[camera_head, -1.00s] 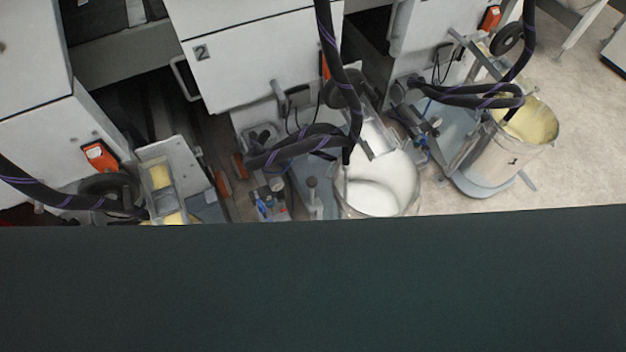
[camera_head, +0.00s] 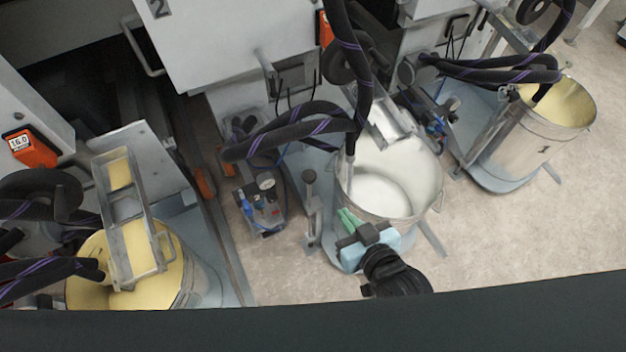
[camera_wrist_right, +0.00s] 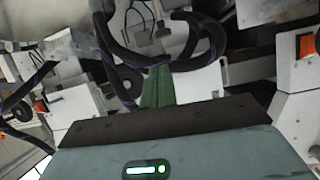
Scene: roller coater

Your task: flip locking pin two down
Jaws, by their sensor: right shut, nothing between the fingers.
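A grey post with a round knob (camera_head: 311,200) stands upright on the blue-grey platform left of the middle bucket. It may be locking pin two; I cannot tell for sure. My right gripper (camera_head: 348,222) is in front of the middle bucket, its green fingers pointing up and left toward the bucket's near rim. The fingers are shut and empty, to the right of the post. In the right wrist view the green fingers (camera_wrist_right: 158,88) are together, with dark hoses beyond them. I cannot pick out the pin there. My left gripper is not in view.
The middle bucket (camera_head: 430,190) holds white liquid, with thick black hoses (camera_head: 300,127) above it. A bucket of yellow liquid (camera_head: 195,275) stands at left, another (camera_head: 535,135) at right. The white cabinet marked 2 (camera_head: 225,45) stands behind. Pale floor (camera_head: 500,230) is free at right.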

